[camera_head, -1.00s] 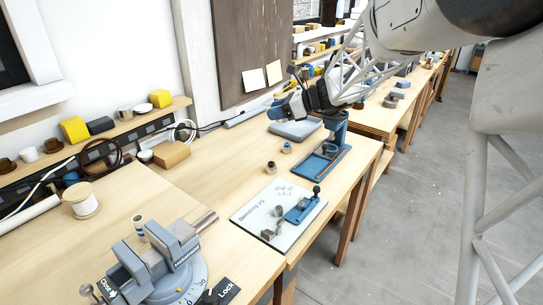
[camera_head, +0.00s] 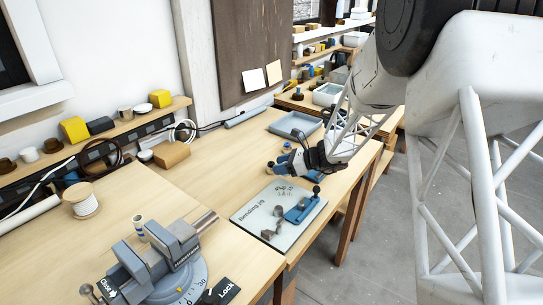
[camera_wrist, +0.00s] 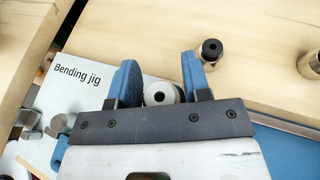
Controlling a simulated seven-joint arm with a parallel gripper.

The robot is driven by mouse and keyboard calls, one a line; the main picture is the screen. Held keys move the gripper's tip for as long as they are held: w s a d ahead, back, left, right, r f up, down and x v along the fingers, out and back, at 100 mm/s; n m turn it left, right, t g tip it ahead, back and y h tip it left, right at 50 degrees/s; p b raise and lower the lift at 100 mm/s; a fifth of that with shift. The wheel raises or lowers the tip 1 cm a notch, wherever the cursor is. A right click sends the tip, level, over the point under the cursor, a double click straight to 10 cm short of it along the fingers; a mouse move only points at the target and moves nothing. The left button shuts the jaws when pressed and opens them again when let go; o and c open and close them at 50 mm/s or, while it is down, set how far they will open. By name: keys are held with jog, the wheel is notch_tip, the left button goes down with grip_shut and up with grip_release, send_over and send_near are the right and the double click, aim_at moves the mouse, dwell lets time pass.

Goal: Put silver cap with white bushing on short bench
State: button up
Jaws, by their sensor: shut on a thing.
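The silver cap with white bushing (camera_wrist: 160,93) sits between the two blue fingers of my gripper (camera_wrist: 160,85) in the wrist view, its pale round end and dark hole facing the camera. My gripper is shut on it. In the head view my gripper (camera_head: 279,167) is low over the wooden bench (camera_head: 225,160), just behind the bending jig board; the held cap is not clear there. A cap with a dark top (camera_wrist: 210,52) stands just beyond the right finger in the wrist view. I cannot tell which bench is the short one.
The bending jig board (camera_head: 262,222) lies close in front of my gripper. A grey tray (camera_head: 297,124) is behind it. A vise (camera_head: 160,262) and a spool (camera_head: 83,203) stand on the left. The bench middle is clear.

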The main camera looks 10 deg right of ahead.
jog(key=shift+f, duration=0.1)
dwell(0.3)
send_over(273, 160)
jog(key=shift+w+f, duration=0.2)
jog(key=shift+f, duration=0.5)
dwell(0.3)
jog(key=shift+f, duration=1.75)
jog(key=shift+f, duration=0.1)
jog(key=o, duration=1)
